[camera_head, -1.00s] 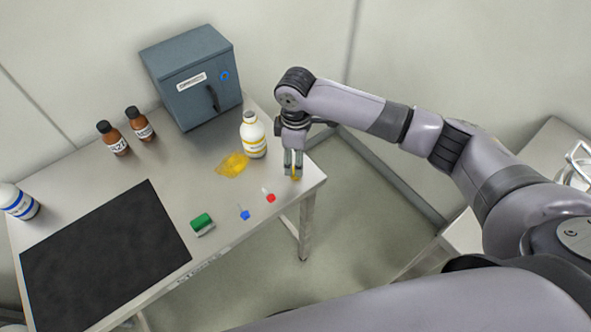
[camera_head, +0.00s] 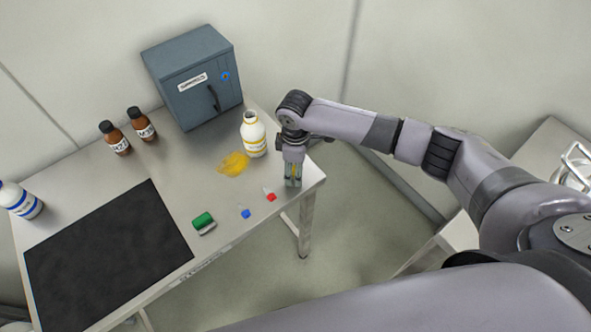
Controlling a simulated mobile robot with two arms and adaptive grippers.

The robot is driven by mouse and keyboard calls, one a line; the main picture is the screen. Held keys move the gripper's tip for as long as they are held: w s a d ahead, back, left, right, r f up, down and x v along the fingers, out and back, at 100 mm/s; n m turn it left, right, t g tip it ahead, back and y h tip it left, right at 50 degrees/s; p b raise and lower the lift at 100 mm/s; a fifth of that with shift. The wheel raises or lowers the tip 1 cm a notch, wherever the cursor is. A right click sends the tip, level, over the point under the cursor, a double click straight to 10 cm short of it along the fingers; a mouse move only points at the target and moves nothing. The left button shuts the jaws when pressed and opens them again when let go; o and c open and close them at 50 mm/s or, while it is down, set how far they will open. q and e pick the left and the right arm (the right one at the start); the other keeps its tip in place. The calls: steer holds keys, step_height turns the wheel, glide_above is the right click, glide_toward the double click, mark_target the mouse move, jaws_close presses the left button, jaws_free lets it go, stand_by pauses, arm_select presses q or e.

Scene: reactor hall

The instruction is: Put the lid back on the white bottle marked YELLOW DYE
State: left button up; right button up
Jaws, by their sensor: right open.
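The white bottle (camera_head: 254,138) with a yellow band stands upright near the back right of the steel table. Its mouth is dark and uncovered; its lettering is too small to read. My right gripper (camera_head: 292,181) points down over the table's right edge area, to the right of and in front of the bottle. Its fingers are apart. A bit of yellow, likely the lid (camera_head: 293,171), shows between the fingers and is mostly hidden by them; I cannot tell whether they touch it. My left gripper is out of view.
A yellow spill (camera_head: 233,163) lies beside the bottle. A grey cabinet (camera_head: 195,80), two brown bottles (camera_head: 130,133) and a blue-banded white bottle (camera_head: 20,200) stand around. A black mat (camera_head: 108,255), green item (camera_head: 203,222), blue piece (camera_head: 245,213) and red piece (camera_head: 270,196) lie in front.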

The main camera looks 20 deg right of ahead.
steer(key=c, duration=0.8)
steer(key=shift+r, duration=0.15)
step_height(320, 180, up, 20)
steer(key=b, duration=0.2)
stand_by(0.3)
